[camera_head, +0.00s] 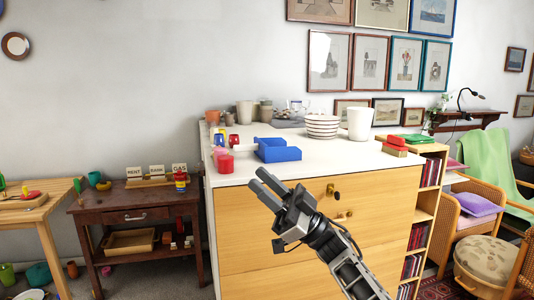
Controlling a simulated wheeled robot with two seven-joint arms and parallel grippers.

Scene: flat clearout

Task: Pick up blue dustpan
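The blue dustpan (279,153) lies on the white top of the wooden cabinet, near its front edge and left of the middle. My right gripper (257,178) reaches up from the bottom right, in front of the cabinet. Its two grey fingers point up and left, with a gap between them and nothing held. In the picture the fingertips are just below and left of the dustpan, apart from it. My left gripper is not in view.
The cabinet top (345,157) also holds a red cup (225,162), stacked striped bowls (322,126), a white vase (360,123) and red blocks (395,146). Several pots stand at the back. A dark side table (120,205) is left; wicker chairs are right.

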